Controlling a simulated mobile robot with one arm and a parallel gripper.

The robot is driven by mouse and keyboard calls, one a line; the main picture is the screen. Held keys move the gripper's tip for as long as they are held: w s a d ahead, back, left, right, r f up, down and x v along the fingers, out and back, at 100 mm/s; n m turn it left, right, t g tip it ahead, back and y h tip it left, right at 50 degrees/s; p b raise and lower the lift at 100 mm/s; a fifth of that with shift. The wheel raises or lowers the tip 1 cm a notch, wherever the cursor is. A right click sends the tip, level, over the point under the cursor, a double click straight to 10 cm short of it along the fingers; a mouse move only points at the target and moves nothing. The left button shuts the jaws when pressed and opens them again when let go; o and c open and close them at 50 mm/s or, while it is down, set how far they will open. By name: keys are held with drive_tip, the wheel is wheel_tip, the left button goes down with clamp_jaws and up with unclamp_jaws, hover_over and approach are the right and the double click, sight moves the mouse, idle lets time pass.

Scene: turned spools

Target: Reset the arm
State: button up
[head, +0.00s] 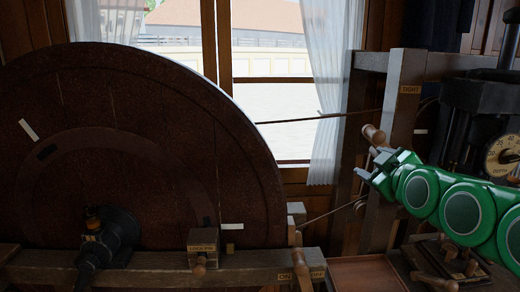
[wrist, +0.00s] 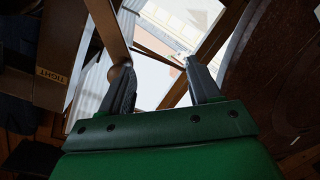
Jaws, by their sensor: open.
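My green arm reaches in from the right in the head view. My gripper (head: 368,166) points left, in front of the wooden post with the "TIGHT" label. In the wrist view my gripper (wrist: 160,78) shows two dark fingers spread apart with nothing between them. Behind them are the window and the wheel. A wooden peg (head: 374,135) on the post stands just above my gripper in the head view; I cannot tell whether they touch.
A large dark wheel (head: 130,110) fills the left. A wooden beam (head: 150,270) with a lock pin block (head: 202,246) and an "ON" lever (head: 301,268) runs below. The post (head: 397,130), a dial gauge (head: 503,155) and a peg on a base (head: 440,280) are at right. Cords cross the middle.

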drive_tip(key=s+a+f+m+g, duration=0.1)
drive_tip(key=s+a+f+g, duration=0.35)
drive_tip(key=f, duration=0.35)
drive_tip(key=s+a+f+m+g, duration=0.2)
drive_tip(key=s+a+f+g, duration=0.25)
drive_tip(key=f, duration=0.35)
drive_tip(key=s+a+f+m+g, duration=0.1)
drive_tip(key=s+f+m+g, duration=0.1)
drive_tip(key=s, duration=0.5)
drive_tip(key=s+a+f+m+g, duration=0.2)
drive_tip(key=s+g, duration=0.2)
drive_tip(key=s, duration=0.4)
drive_tip(key=s+a+f+m+g, duration=0.1)
drive_tip(key=s+f+g, duration=0.1)
drive_tip(key=s, duration=0.5)
drive_tip(key=shift+s+a+f+m+g+h, duration=0.3)
drive_tip(key=shift+a+f+m+g+h, duration=0.1)
drive_tip(key=shift+f, duration=0.2)
